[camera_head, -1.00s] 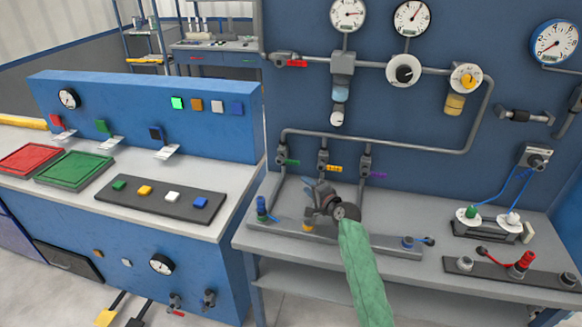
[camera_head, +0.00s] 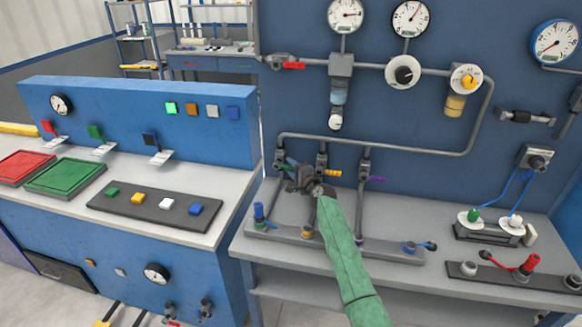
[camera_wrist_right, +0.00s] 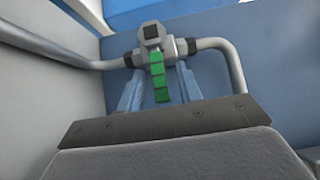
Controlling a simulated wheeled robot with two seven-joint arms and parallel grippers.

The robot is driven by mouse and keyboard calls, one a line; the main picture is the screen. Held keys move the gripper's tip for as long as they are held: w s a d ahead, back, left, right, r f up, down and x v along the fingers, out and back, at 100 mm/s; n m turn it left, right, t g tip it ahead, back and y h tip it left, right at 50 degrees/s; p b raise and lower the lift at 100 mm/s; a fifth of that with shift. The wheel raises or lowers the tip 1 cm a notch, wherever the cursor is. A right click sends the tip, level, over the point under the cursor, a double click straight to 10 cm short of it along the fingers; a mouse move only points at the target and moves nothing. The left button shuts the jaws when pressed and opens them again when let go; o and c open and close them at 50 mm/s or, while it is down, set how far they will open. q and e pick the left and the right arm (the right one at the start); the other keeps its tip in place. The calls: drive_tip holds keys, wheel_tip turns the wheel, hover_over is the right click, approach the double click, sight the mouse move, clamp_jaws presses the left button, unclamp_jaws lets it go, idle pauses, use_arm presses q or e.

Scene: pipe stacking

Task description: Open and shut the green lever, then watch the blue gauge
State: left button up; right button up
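The green lever (camera_wrist_right: 158,78) hangs down from a grey valve on the pipe in the right wrist view. In the head view it is mostly hidden by my right gripper (camera_head: 286,168). In the wrist view the two bluish fingers of my right gripper (camera_wrist_right: 159,88) stand apart, one on each side of the lever, with gaps visible. The gauge with the blue rim (camera_head: 556,41) is on the wall panel at the upper right, its needle visible but the reading too small to tell. My left gripper is not in view.
An orange-tagged valve (camera_head: 332,172) and a purple-tagged valve (camera_head: 366,178) sit just right of my right gripper. A grey manifold (camera_head: 385,249) with a blue valve lies on the bench below. A blue console (camera_head: 150,115) stands at the left.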

drive_tip(key=shift+w+a, duration=0.15)
drive_tip(key=shift+w, duration=0.15)
clamp_jaws()
